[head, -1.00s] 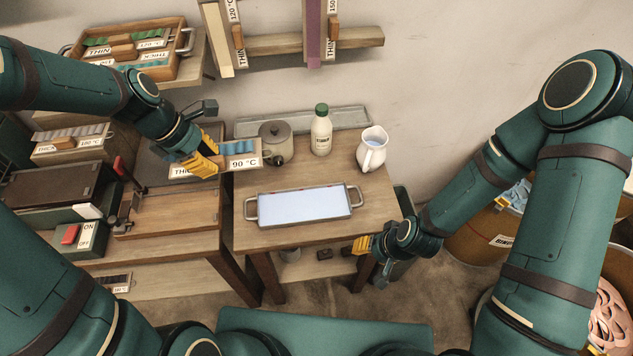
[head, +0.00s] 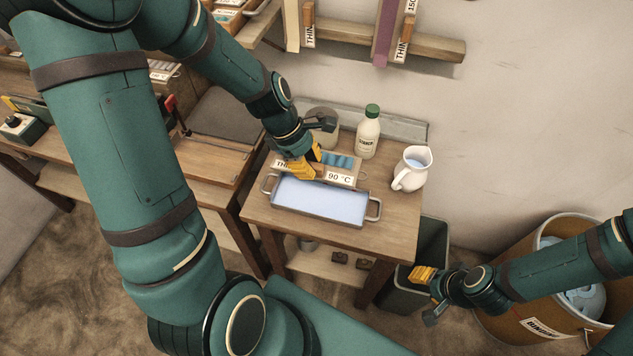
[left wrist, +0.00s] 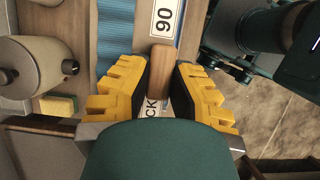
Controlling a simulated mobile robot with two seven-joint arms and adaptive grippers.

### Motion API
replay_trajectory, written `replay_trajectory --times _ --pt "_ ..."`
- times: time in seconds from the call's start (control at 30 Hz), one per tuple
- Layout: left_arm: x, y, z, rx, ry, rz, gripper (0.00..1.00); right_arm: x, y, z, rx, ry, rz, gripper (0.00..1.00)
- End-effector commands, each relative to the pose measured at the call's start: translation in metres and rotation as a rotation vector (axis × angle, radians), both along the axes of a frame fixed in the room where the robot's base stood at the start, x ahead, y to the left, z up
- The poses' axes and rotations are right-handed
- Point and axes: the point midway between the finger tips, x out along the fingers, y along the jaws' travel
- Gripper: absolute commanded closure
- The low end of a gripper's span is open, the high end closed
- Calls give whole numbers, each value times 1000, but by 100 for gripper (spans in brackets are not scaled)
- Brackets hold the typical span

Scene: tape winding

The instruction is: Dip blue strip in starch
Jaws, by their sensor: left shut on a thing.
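The ribbed blue strip (head: 339,160) lies along this board and also shows in the left wrist view (left wrist: 114,40). In the head view the board is over the back edge of the metal tray (head: 374,212) of pale blue liquid (head: 322,202); whether they touch is unclear. A white bottle with a green cap (head: 368,134) stands behind. My right gripper (head: 422,274) is low beside the table, its jaw opening unclear.
A white jug (head: 411,169) stands right of the tray, and a grey lidded pot (head: 322,126) stands behind my left gripper. A dark bin (head: 428,250) and a round brown tub (head: 537,310) are at right. The table front (head: 330,236) is clear.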

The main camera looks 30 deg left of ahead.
Motion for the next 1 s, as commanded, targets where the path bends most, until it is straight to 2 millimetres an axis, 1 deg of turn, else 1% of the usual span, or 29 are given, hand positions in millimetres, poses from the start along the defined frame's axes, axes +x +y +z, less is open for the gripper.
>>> replay_trajectory --times 0.03,0.13,0.33,0.47,0.73,1.0 --pt "-6 -2 -16 0 4 2 100 -2 0 -8 1 3 2 53" --pt "-13 -4 -30 5 3 -1 100 -3 1 -12 2 7 6 53" --pt "-15 -4 -37 7 -1 -1 100 -4 1 -15 3 9 8 53" --pt "-15 -4 -43 7 -1 -1 100 -4 1 -21 3 9 9 53" --pt "-15 -4 -62 7 0 -2 100 -5 1 -40 3 12 13 53" --pt "-15 -5 -80 7 0 -2 100 -2 1 -59 2 3 11 53"
